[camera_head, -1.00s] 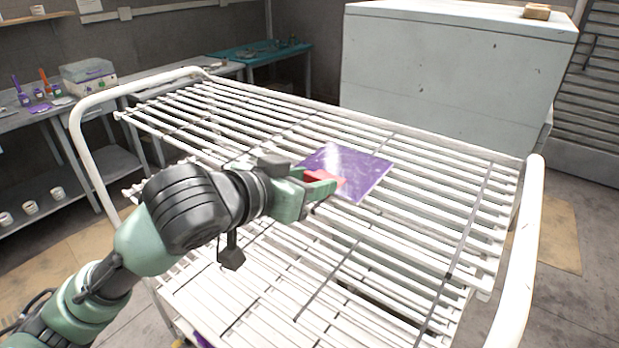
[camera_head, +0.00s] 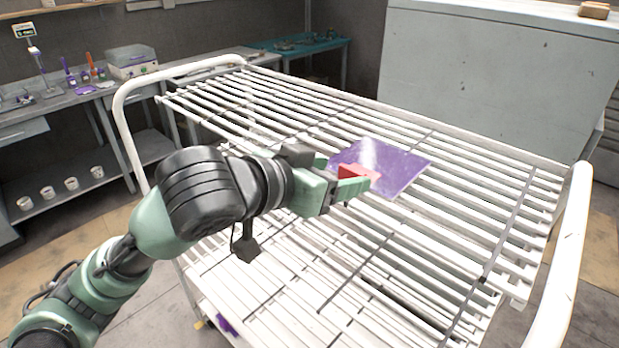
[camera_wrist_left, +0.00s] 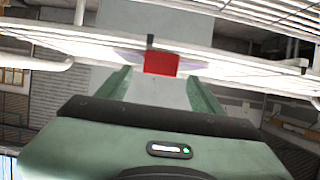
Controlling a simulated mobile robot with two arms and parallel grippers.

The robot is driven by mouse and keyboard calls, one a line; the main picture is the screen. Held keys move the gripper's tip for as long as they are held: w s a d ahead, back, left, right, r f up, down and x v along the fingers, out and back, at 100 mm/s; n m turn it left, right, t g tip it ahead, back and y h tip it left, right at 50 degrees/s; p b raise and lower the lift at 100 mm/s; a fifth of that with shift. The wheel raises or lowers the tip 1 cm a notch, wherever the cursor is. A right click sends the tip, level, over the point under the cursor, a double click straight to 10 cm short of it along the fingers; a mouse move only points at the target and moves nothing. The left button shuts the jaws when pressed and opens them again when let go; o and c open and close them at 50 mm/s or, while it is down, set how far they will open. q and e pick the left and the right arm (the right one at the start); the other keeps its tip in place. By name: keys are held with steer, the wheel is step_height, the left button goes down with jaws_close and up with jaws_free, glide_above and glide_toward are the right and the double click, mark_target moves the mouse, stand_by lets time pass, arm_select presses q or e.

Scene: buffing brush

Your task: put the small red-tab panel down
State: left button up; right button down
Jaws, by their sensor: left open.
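The small purple panel (camera_head: 395,164) lies on the slats of the top shelf of a white wire rack (camera_head: 290,114). Its red tab (camera_head: 358,174) is at the near left edge, facing my left gripper (camera_head: 350,180). The left gripper is open, its fingers on either side of the tab and apart from it. In the left wrist view, the red tab (camera_wrist_left: 161,63) sits between the spread green fingers (camera_wrist_left: 161,88), with a gap on both sides. Only thin slivers of the panel show there. My right gripper is in neither view.
White rails (camera_head: 561,262) border the rack at both ends. Bare slats surround the panel. A lower shelf shows a purple piece (camera_head: 227,326) at its near edge. A large pale cabinet (camera_head: 490,75) stands behind, and a bench with small items (camera_head: 75,97) is at left.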

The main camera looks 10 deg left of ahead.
arm_select(q)
steer(key=b+v, duration=0.3)
steer(key=v, duration=0.6)
steer(key=shift+s+a, duration=0.15)
